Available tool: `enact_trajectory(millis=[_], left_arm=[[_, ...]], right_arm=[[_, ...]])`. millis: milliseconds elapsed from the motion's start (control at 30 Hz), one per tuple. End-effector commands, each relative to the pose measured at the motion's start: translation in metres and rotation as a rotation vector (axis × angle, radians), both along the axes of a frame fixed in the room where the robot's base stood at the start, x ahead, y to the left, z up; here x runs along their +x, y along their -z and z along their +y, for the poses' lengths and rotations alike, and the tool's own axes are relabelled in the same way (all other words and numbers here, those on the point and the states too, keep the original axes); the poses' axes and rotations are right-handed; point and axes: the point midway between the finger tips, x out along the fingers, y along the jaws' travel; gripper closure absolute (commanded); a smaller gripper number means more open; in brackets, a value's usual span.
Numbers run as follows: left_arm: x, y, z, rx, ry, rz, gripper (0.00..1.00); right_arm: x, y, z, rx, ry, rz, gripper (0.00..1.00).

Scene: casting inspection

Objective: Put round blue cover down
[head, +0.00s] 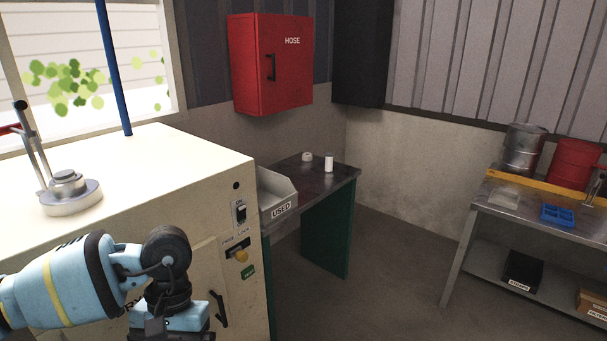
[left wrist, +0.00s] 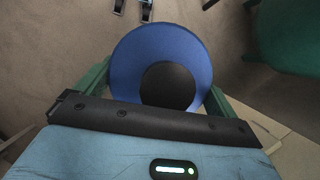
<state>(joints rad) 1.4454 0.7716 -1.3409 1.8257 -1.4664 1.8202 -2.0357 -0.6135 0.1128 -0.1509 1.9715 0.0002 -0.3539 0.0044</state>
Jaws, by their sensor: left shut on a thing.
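The round blue cover (left wrist: 150,45) shows in the left wrist view as a blue disc with a dark round centre. My left gripper (left wrist: 160,82) is shut on it, with a green finger at each side of the disc. In the head view my left arm comes in from the left in front of the cream cabinet, and its wrist is at the bottom edge. The fingers and the cover are out of that view. My right gripper is in neither view.
The cream cabinet (head: 140,165) carries a round metal fixture (head: 70,195). Beyond it, a dark table (head: 315,178) holds a tray marked USED (head: 283,209) and two small white items. A metal bench (head: 540,214) with a blue tray (head: 557,215) stands right. Open floor lies between.

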Motion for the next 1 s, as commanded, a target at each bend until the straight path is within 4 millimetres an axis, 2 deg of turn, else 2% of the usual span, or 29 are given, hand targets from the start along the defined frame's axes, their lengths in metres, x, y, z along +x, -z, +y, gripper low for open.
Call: enact_trajectory(millis=[267,367,600,700,833,1000], left_arm=[[-0.001,0.005,-0.003,-0.001,0.039,0.003,0.33],[-0.005,0.025,-0.003,-0.002,0.037,0.009,0.33],[-0.024,0.101,-0.004,-0.004,0.033,0.009,0.33],[-0.032,0.123,-0.004,-0.004,0.034,0.005,0.33],[-0.037,0.137,-0.003,-0.002,0.037,0.002,0.33],[-0.037,0.139,-0.003,-0.003,0.038,0.0,0.33]], right_arm=[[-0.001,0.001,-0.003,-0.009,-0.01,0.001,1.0],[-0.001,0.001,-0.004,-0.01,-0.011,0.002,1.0],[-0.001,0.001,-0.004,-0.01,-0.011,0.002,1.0],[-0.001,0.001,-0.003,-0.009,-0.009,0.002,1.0],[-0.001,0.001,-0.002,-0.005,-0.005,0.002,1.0],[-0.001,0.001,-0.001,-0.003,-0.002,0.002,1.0]])
